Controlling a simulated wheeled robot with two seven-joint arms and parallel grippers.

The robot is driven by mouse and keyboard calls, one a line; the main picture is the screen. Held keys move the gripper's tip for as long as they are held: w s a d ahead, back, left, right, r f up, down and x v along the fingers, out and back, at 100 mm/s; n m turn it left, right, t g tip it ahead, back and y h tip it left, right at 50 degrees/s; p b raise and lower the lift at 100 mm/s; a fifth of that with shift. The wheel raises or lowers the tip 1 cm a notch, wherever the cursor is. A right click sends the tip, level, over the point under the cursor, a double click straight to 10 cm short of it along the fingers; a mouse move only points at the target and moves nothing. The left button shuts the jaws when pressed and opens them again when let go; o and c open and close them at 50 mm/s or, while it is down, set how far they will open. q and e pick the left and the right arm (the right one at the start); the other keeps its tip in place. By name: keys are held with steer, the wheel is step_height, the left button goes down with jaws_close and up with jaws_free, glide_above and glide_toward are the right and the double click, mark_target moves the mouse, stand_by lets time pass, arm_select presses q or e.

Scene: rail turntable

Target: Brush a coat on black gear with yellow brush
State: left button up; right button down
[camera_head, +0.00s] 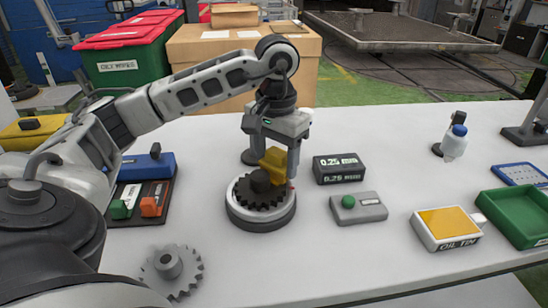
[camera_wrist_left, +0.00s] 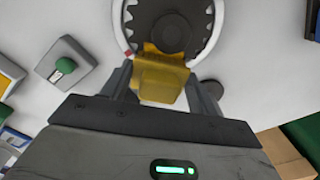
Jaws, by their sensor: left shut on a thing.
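The black gear (camera_head: 256,196) lies on a round grey turntable (camera_head: 262,223) near the middle of the white table. It also shows at the top of the left wrist view (camera_wrist_left: 170,18), partly cut off. My left gripper (camera_head: 276,165) is shut on the yellow brush (camera_head: 274,159) and points down over the gear's far side. In the left wrist view the brush (camera_wrist_left: 160,76) sits between the fingers, its far end over the gear's rim. I cannot tell whether the brush touches the gear. My right gripper is not in view.
A grey gear (camera_head: 172,270) lies at the front left. Right of the turntable are a black display box (camera_head: 338,168) and a grey box with a green button (camera_head: 358,207). An oil tin (camera_head: 446,228) and green tray (camera_head: 518,215) stand further right. The front middle is clear.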

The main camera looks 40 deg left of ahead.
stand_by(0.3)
arm_select(q)
steer(key=shift+r+p, duration=0.95)
steer(key=shift+r, duration=0.25)
step_height(320, 180, up, 2)
steer(key=shift+p, duration=0.75)
steer(key=shift+r+p, duration=0.95)
steer(key=shift+r, duration=0.35)
